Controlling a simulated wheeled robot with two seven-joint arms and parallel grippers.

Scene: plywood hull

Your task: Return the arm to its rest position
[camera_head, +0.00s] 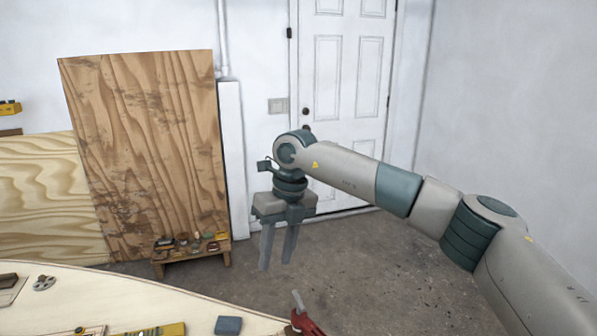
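My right arm (350,177) reaches in from the right edge of the head view, grey with teal joints. Its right gripper (278,262) points down, with two grey fingers spread apart and nothing between them. It hangs in front of the door and floor, beyond the far edge of the pale plywood hull (150,297). My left gripper is not in view.
A small blue block (228,325) and a red tool (306,324) are at the hull's edge. A low wooden bench (190,254) holds several small items. Plywood sheets (150,140) lean on the wall. A white door (345,95) stands behind; the concrete floor (390,275) is clear.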

